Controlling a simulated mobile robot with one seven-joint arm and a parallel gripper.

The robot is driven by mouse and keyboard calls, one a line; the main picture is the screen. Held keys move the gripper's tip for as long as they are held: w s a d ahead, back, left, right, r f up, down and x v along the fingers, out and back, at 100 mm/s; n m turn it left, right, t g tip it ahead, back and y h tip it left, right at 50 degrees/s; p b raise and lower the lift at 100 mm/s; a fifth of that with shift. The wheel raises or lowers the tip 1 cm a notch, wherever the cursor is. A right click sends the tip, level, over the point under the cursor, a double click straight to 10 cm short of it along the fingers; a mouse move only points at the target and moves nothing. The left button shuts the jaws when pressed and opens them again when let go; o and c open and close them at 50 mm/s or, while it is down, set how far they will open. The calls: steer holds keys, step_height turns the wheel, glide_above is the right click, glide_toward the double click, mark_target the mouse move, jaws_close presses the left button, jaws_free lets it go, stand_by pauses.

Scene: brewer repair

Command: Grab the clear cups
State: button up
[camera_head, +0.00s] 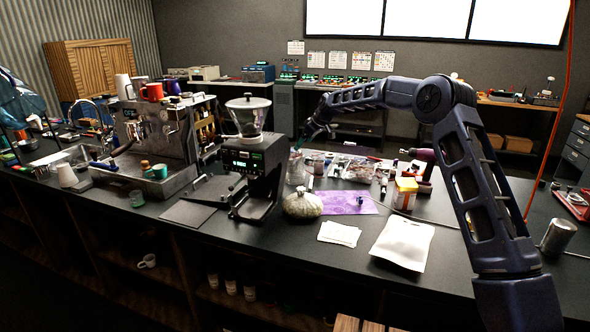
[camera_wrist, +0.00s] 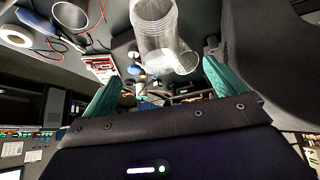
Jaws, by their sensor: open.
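A stack of clear cups (camera_wrist: 160,35) shows at the top middle of the wrist view, its ribbed stacked rims visible. In the head view the clear cups (camera_head: 296,168) stand on the dark counter just right of the grinder. My gripper (camera_wrist: 160,88) is open, with its two teal fingers spread and nothing held between them. The cups appear just beyond the gap between the fingers; I cannot tell whether they touch. In the head view my gripper (camera_head: 300,143) is small, above and close to the cups.
The grinder (camera_head: 257,165) stands close on the left of the cups. Several small items crowd the counter right of the cups. An espresso machine (camera_head: 160,140) stands farther left.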

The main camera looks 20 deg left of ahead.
mark_target(295, 157)
steer(key=x, duration=1)
steer(key=shift+w+f, duration=0.1)
steer(key=shift+f, duration=0.3)
steer(key=c, duration=1.4)
